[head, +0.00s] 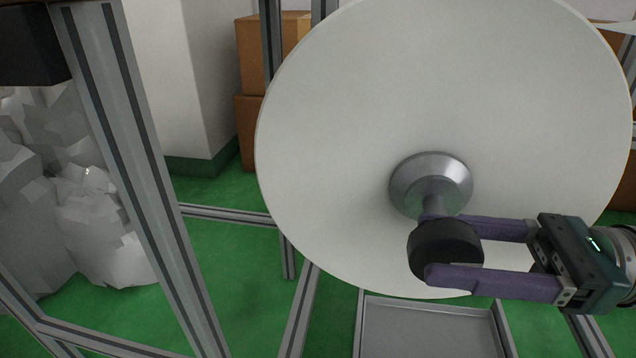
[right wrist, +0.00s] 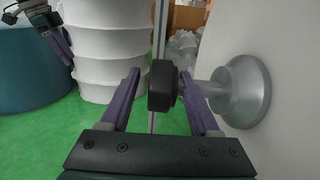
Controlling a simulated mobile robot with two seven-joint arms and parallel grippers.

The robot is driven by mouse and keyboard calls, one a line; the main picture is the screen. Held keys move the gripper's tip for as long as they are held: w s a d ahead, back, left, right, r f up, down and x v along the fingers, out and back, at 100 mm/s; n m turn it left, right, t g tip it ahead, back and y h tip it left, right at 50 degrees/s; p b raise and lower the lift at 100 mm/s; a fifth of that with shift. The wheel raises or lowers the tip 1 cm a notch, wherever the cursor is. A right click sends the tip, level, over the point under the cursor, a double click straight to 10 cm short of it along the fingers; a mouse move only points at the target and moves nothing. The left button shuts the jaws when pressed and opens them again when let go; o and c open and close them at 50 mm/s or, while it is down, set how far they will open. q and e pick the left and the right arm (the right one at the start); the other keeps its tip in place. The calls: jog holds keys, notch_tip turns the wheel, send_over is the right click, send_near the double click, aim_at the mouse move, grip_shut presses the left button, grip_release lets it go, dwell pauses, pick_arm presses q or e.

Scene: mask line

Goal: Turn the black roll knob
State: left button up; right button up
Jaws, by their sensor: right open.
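The black roll knob (head: 440,250) is a short black cylinder on the end of a grey metal shaft and flared hub (head: 428,182), in front of a large white roll (head: 370,130). My right gripper (head: 428,246) reaches in from the right in the head view, with one purple finger on each side of the knob. In the right wrist view the knob (right wrist: 162,86) stands between the open fingers (right wrist: 160,77). A gap shows at the left finger; I cannot tell whether the right finger touches. My left gripper (right wrist: 58,38) shows small at the right wrist view's upper left, its opening unclear.
A grey metal frame post (head: 140,170) stands left of the roll. A grey tray (head: 430,325) lies below it. White bags (head: 90,220) are at the left, and cardboard boxes (head: 250,60) stand behind. Green floor shows between.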

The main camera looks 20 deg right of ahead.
aim_at(411, 242)
jog(key=shift+b+x, duration=0.35)
jog(key=shift+x, duration=1.65)
grip_shut()
